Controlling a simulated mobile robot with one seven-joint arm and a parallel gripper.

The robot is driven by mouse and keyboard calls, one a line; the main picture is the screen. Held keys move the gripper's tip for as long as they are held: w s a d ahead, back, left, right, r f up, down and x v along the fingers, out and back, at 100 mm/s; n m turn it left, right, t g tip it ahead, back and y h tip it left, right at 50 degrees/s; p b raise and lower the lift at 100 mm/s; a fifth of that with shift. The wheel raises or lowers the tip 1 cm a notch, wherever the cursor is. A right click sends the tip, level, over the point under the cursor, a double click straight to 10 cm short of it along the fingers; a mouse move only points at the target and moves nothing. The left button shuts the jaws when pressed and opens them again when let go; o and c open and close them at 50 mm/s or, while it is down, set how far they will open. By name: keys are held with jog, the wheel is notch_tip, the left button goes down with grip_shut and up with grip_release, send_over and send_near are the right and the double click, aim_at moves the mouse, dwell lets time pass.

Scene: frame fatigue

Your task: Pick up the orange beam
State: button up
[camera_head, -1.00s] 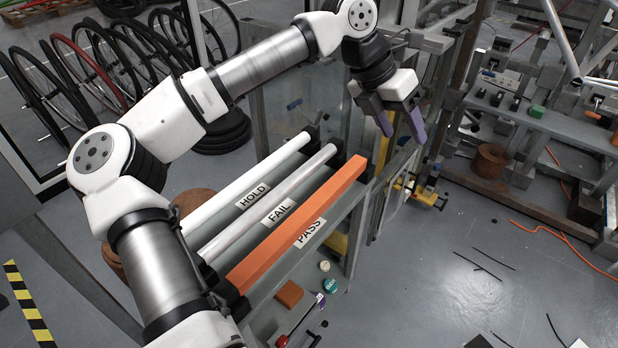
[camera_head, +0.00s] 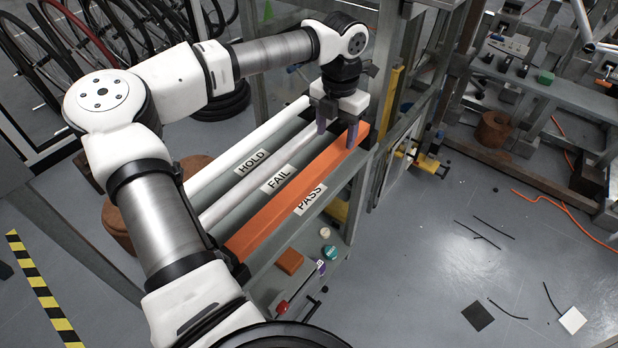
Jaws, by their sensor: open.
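The orange beam (camera_head: 285,213) lies lengthwise on the grey rack, beside the PASS label. It is the rightmost of three bars. My gripper (camera_head: 337,142) points down over the far end of the beam, with its purple fingers apart. One finger shows in front of the beam's far part and the other at its left side, near the middle bar. The fingers look close to the beam, but I cannot tell whether they touch it. The far tip of the beam shows just right of the gripper.
A white bar (camera_head: 240,152) by the HOLD label and a pale bar (camera_head: 248,190) by the FAIL label lie parallel to the left. A small orange block (camera_head: 289,262) and small items sit on a lower shelf. Frame posts stand behind the gripper. Floor at right is mostly open.

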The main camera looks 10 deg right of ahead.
aim_at(338, 147)
jog(key=f, duration=0.5)
jog(key=shift+s+d, duration=0.15)
jog(key=shift+d, duration=0.15)
jog(key=shift+r, duration=0.1)
grip_shut()
